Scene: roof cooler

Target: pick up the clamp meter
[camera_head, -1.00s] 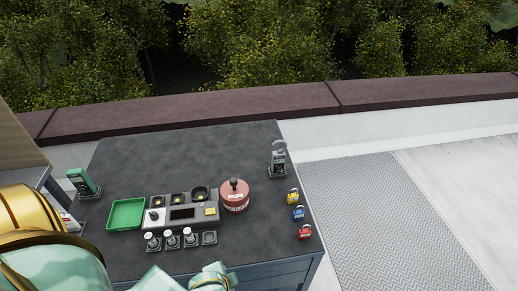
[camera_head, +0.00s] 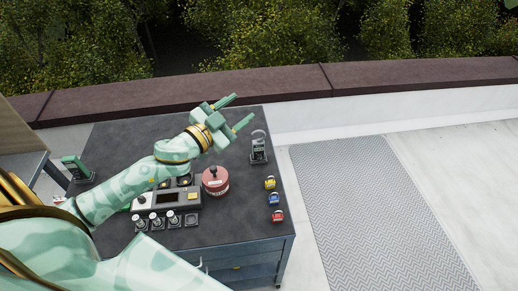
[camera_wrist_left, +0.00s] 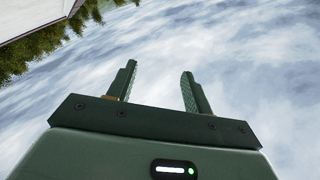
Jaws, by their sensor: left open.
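The clamp meter (camera_head: 258,151), a small dark device with a pale hooked jaw on top, stands upright near the right edge of the dark table (camera_head: 262,218). My left gripper (camera_head: 239,110) is open and empty in the head view, above the table's far side. It lies up and to the left of the clamp meter, apart from it. In the left wrist view the two fingers (camera_wrist_left: 156,88) are spread with only sky between them, and the clamp meter is not seen there. My right gripper is not in view.
A red round canister (camera_head: 215,182) and a grey panel (camera_head: 179,199) stand left of the meter. Yellow, blue and red padlocks (camera_head: 274,199) lie along the right edge. A green device (camera_head: 76,168) is at the far left. A parapet (camera_head: 270,93) runs behind the table.

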